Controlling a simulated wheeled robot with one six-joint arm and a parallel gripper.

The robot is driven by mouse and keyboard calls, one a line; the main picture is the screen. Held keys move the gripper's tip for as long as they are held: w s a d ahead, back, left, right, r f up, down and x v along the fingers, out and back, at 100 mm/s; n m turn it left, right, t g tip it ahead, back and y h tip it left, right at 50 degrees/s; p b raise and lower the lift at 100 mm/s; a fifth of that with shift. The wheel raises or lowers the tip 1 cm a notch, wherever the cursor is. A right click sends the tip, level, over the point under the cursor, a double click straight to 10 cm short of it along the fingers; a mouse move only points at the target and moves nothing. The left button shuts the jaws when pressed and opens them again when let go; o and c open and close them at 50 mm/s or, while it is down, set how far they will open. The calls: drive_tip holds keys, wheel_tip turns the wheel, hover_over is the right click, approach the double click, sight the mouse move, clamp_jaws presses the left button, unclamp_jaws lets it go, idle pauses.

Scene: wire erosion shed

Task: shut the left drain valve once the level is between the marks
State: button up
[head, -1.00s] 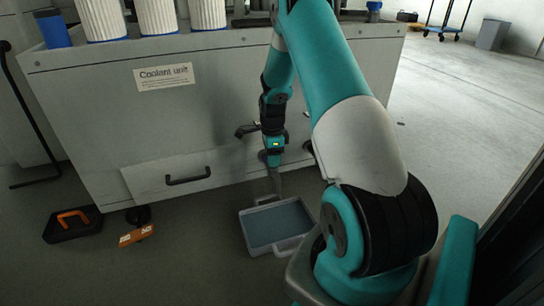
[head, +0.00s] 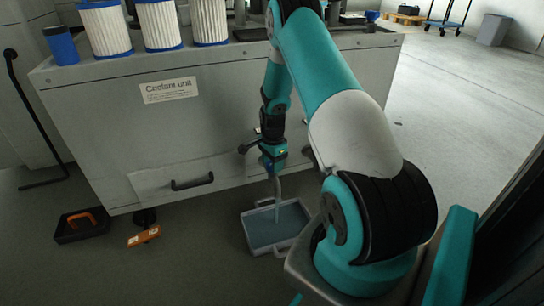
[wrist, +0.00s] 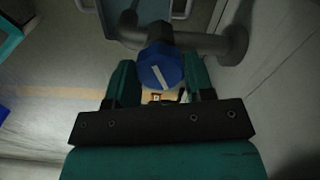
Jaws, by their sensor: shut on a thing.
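A blue round valve knob (wrist: 160,68) with a white line across it sits between the fingers of my gripper (wrist: 160,78) in the wrist view. The fingers are shut on it. The line is tilted off the pipe's direction. In the head view my gripper (head: 272,158) is low at the front of the coolant unit (head: 105,110), and the knob is hidden there. A pale stream (head: 277,195) hangs below it and reaches a grey tray (head: 249,231) on the floor, which has a blue-grey surface inside. No level marks can be made out.
A dark pipe (wrist: 205,43) runs behind the knob. A black handle (head: 246,147) sticks out left of my gripper. An orange tag (head: 143,236) and a black case with an orange handle (head: 70,228) are low at the left. Open floor (head: 440,110) lies at the right.

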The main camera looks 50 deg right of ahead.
drive_tip(key=shift+w+r+n+p, duration=0.15)
drive_tip(key=shift+n+p, duration=0.25)
drive_tip(key=shift+n, duration=0.2)
drive_tip(key=o, duration=0.9)
wheel_tip(320, 180, up, 17)
drive_tip(key=p, duration=0.7)
drive_tip(key=shift+r+p, duration=0.1)
drive_tip(key=shift+p, duration=0.3)
